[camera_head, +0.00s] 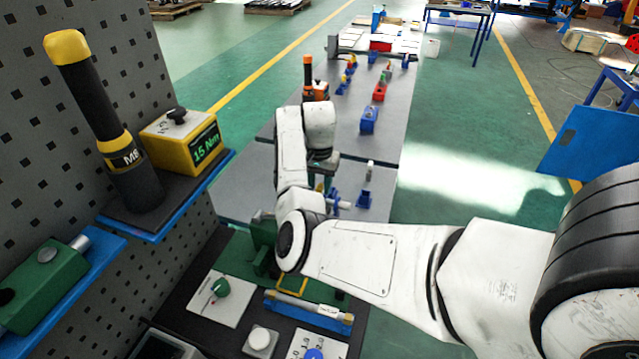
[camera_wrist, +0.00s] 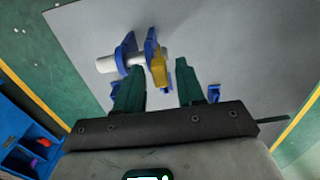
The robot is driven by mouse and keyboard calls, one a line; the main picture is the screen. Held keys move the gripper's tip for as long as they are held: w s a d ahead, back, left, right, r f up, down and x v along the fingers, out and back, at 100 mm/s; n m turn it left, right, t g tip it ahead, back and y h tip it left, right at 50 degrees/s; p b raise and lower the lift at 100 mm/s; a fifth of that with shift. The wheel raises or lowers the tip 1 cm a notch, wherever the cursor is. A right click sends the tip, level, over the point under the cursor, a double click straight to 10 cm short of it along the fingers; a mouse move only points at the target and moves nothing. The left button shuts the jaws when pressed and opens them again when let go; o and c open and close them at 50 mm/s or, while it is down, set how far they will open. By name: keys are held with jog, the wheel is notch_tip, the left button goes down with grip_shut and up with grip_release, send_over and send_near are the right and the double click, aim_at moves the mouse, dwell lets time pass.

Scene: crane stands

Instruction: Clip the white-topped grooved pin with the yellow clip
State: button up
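In the wrist view a white-topped pin (camera_wrist: 106,64) lies sideways in a blue forked stand (camera_wrist: 128,48). The yellow clip (camera_wrist: 158,72) is at the stand's right side, close to the pin's far end; I cannot tell whether it is seated in a groove. My gripper (camera_wrist: 159,66) has its two green fingers apart, one on each side of the clip, with a visible gap at the right finger. In the head view my arm hides most of this spot; a blue stand (camera_head: 335,203) shows just right of my wrist.
Another blue stand (camera_head: 363,200) with a light upright piece is to the right on the grey table. Blue (camera_head: 369,120) and red (camera_head: 379,92) blocks stand further back. A pegboard with a yellow box (camera_head: 182,143) is at the left.

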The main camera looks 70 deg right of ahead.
jog(key=shift+o, duration=0.3)
jog(key=shift+r, duration=0.1)
jog(key=shift+r+p, duration=1.9)
jog(key=shift+r, duration=0.5)
notch_tip(320, 180, up, 11)
jog(key=b, duration=0.1)
jog(key=shift+f, duration=0.1)
